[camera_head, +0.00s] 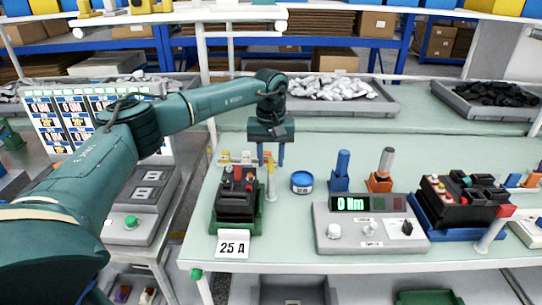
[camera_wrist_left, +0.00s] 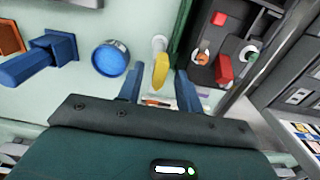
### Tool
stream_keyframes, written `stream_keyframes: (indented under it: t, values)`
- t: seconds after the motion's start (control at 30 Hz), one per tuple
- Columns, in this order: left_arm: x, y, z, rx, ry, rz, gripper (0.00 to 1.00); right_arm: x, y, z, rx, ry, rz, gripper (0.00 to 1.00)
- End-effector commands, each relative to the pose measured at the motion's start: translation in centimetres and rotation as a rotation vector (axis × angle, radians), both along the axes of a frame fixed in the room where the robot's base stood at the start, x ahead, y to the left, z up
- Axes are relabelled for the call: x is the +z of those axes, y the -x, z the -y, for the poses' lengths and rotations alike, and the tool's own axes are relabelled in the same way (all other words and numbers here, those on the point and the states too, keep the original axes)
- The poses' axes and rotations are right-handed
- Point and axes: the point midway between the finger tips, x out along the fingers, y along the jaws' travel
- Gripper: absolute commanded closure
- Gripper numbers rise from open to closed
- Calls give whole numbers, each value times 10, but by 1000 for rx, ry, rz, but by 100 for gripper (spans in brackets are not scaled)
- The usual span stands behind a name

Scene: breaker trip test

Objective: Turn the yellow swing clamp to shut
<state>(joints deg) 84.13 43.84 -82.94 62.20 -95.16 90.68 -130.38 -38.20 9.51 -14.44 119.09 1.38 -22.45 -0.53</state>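The yellow swing clamp (camera_wrist_left: 160,72) is a small yellow bar on a pale post, beside the breaker fixture. In the head view the clamp (camera_head: 270,164) stands at the right side of the green fixture (camera_head: 238,224), which holds a black breaker (camera_head: 238,190). My left gripper (camera_head: 268,163) points down over this spot. In the left wrist view, the left gripper (camera_wrist_left: 159,88) has its two blue fingers apart, with the yellow bar showing between and beyond them. I cannot tell whether the fingers touch it. My right gripper is out of view.
A blue round tin (camera_head: 302,182), a blue-handled tool (camera_head: 340,172) and an orange-based tool (camera_head: 380,172) stand to the right. A grey meter (camera_head: 370,233) reads 0 Nm. A "25 A" card (camera_head: 233,246) is at the front edge. Another breaker (camera_head: 462,200) sits farther right.

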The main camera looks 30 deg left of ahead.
Motion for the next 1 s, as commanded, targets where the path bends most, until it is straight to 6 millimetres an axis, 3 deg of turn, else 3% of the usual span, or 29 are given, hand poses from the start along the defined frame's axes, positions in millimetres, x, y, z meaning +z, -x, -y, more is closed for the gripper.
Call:
stream_keyframes:
  t: [0.13, 0.53, 1.0]
  values:
    - [0, 0, 0, 0, 0, 0, 66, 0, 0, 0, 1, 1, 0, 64]
    - [0, 0, 0, 0, 0, 0, 99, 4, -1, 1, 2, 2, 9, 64]
    - [1, 0, 0, 55, 1, -1, 100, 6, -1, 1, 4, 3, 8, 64]
